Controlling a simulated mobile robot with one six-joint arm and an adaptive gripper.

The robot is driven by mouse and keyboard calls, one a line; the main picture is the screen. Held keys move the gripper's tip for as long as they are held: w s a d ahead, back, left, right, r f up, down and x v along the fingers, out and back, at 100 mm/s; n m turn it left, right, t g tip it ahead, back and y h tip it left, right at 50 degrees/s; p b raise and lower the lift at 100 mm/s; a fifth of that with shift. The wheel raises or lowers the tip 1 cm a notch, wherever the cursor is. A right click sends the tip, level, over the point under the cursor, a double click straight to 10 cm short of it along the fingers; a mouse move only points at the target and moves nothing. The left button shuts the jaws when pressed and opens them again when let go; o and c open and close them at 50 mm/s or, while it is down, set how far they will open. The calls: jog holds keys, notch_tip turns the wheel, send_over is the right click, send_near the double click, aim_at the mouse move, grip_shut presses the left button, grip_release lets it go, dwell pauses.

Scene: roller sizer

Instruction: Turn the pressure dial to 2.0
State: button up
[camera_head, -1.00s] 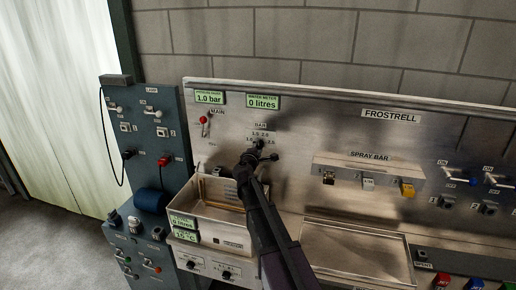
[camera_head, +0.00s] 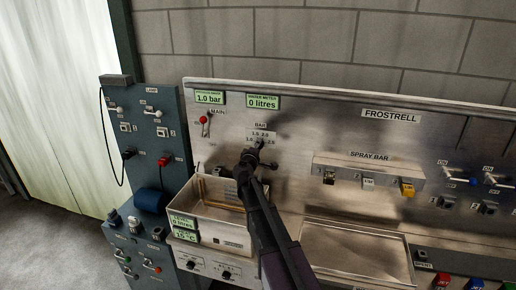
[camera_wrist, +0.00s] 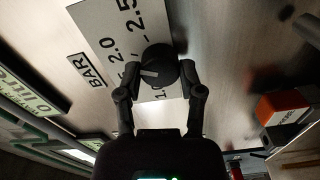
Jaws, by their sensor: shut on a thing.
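The pressure dial is a round black knob (camera_wrist: 161,64) with a pale pointer line, set on a white scale plate (camera_wrist: 97,27) marked BAR. In the wrist view its pointer faces left, towards the 1.5 and 2.0 side; the exact mark is unclear. The 1.5 and 1.0 labels are partly hidden. My gripper (camera_wrist: 162,72) is shut on the knob, one finger on each side. In the head view my gripper (camera_head: 250,156) covers the knob below the scale plate (camera_head: 262,134). The green pressure display (camera_head: 209,98) reads 1.0 bar.
A red-knobbed MAIN lever (camera_head: 204,120) is left of the dial, and a water meter display (camera_head: 262,102) reads 0 litres. A metal basin (camera_head: 190,208) lies below. The spray bar box (camera_head: 345,172) sticks out at right. An orange-red block (camera_wrist: 283,107) shows right of my gripper.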

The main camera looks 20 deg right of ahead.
jog(key=o, duration=1.2)
jog(key=shift+c, duration=0.2)
jog(key=shift+s, duration=0.1)
jog(key=v, duration=1.1)
jog(key=shift+s+a, duration=0.2)
jog(key=shift+s, duration=0.15)
